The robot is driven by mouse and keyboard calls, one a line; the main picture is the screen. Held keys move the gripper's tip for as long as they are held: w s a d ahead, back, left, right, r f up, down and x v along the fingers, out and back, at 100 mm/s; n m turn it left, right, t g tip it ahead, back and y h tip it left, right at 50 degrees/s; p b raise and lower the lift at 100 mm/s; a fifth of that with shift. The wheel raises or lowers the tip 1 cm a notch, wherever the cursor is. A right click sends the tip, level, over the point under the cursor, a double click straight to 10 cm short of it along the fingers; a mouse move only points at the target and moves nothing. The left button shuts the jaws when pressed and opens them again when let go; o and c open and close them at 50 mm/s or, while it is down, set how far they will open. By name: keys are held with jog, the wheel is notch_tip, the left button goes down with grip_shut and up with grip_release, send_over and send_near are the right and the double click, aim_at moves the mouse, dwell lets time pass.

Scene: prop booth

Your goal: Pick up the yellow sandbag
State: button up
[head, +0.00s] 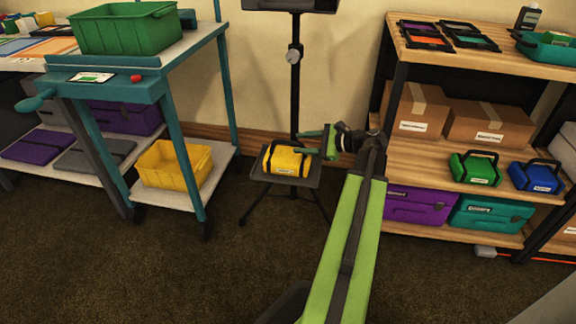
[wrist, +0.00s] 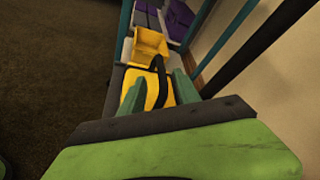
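The yellow sandbag (head: 287,161) with black straps lies on a small dark stand (head: 308,180) in the middle of the head view. My gripper (head: 321,143) is at the right of the sandbag, pointing toward it. In the wrist view my gripper (wrist: 157,88) has its two green fingers apart, with the yellow sandbag (wrist: 155,90) and its dark strap showing between and beyond them. The gripper is open. I cannot tell whether a finger touches the bag. My gripper body hides the sandbag's near part in the wrist view.
A yellow bin (head: 173,166) stands on the lower shelf of a teal cart at left, with a green bin (head: 125,28) above. A wooden shelf at right holds a green bag (head: 474,169), a blue bag (head: 536,176) and boxes. A dark pole (head: 295,85) rises behind the stand.

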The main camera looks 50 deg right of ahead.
aim_at(293, 143)
jog(key=shift+b+x, duration=0.8)
jog(key=shift+x, duration=2.15)
grip_shut()
jog(key=shift+d, duration=0.1)
